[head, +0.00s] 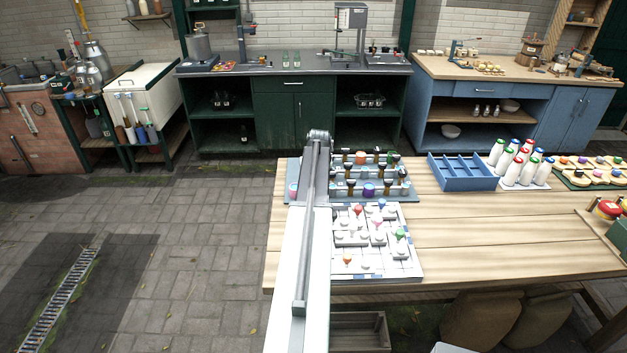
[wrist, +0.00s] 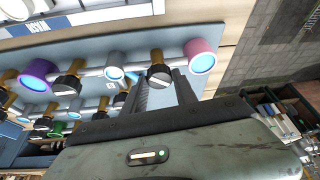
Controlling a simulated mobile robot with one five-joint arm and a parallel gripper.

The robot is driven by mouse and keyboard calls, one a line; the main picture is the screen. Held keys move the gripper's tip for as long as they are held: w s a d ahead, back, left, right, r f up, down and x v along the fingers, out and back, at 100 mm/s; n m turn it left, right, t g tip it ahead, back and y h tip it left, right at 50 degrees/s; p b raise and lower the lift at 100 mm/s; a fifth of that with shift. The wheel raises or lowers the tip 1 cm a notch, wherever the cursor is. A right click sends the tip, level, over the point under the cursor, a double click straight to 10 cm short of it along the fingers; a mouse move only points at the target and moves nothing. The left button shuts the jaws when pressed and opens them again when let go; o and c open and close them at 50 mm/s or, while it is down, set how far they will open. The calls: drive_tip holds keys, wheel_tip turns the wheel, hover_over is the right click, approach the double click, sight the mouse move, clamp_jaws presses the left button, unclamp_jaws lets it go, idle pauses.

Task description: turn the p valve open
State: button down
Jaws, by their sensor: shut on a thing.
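A blue-grey valve board (head: 377,199) lies on the wooden table, with several black knobs on brass stems along pale pipes. It fills the wrist view too. My gripper (wrist: 166,88) reaches up from below there, shut on a black knob (wrist: 158,77) with a pale line on its face, between the fingers. A pink-rimmed cylinder (wrist: 202,55) with a blue face stands just right of this knob; a white one (wrist: 117,65) is on its left. No letter P is readable, so the knob's name cannot be confirmed. In the head view my arm hides the gripper.
Another black knob (wrist: 69,85) and a purple cylinder (wrist: 38,74) are further left on the board. In the head view a white peg tray (head: 405,262) lies in front of the board. A blue crate (head: 463,173) and white bottles (head: 515,165) stand to the right.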

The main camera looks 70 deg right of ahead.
drive_tip(key=n+t+y, duration=0.1)
drive_tip(key=n, duration=0.3)
drive_tip(key=shift+s+d+n+t+y, duration=0.1)
drive_tip(key=shift+n+t+y, duration=0.15)
drive_tip(key=shift+n, duration=0.6)
drive_tip(key=shift+s+n+t+y, duration=0.15)
drive_tip(key=shift+n+y, duration=0.2)
drive_tip(key=shift+n, duration=0.5)
drive_tip(key=shift+w, duration=0.1)
drive_tip(key=c, duration=1)
unclamp_jaws()
drive_tip(key=shift+r, duration=0.1)
drive_tip(key=p+v, duration=0.7)
drive_tip(key=shift+r, duration=0.2)
